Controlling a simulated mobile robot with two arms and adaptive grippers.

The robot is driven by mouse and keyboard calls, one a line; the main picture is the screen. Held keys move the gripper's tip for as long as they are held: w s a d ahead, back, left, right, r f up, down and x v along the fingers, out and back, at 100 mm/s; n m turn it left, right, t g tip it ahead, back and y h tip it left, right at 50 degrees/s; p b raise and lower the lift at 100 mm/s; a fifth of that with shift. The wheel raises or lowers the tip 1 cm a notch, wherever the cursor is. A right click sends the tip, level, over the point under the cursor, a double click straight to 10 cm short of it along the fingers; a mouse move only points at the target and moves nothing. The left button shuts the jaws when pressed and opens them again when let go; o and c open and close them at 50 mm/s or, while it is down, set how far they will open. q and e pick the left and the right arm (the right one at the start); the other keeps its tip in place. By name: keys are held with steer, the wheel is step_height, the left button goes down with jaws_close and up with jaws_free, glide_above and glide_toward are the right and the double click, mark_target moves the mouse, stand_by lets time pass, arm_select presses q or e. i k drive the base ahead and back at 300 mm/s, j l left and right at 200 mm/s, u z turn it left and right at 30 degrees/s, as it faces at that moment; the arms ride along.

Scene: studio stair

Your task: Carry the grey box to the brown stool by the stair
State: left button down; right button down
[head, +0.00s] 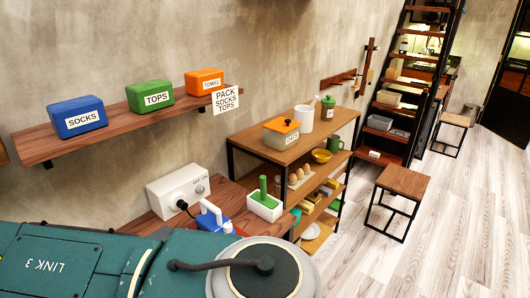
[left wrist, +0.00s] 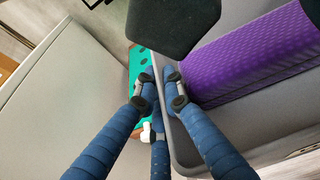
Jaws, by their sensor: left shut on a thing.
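My left gripper (left wrist: 159,88) is shut on the rim of the grey box (left wrist: 250,125) in the left wrist view, its blue fingers on both sides of the wall. A purple textured roll (left wrist: 250,55) lies in the box. The box and this gripper do not show in the head view. One brown stool (head: 404,182), with a wooden seat and black frame, stands on the floor at the right. A second brown stool (head: 455,118) stands farther back, by the stair (head: 410,75). My right gripper is not in view.
A wooden shelf unit (head: 290,147) with kitchen things stands by the wall, left of the nearer stool. A wall shelf (head: 125,122) holds several coloured boxes. Pale plank floor (head: 455,210) is clear at the right. My teal arm link fills the front left.

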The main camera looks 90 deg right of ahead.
mark_target(404, 180)
steer(key=k+z, duration=0.55)
steer(key=i+z, duration=0.15)
steer(key=z, duration=2.45)
steer(key=i+z, duration=0.1)
steer(key=z, duration=0.25)
steer(key=i+z, duration=0.1)
steer(key=z, duration=0.65)
steer(key=i+j, duration=0.2)
steer(key=i, duration=0.2)
steer(key=i+j, duration=0.2)
steer(key=i, duration=0.2)
steer(key=i+j, duration=0.2)
steer(key=i, duration=2.55)
steer(key=i+l+u, duration=0.2)
steer(key=i, duration=0.2)
steer(key=i+u, duration=0.2)
steer(key=i, duration=0.15)
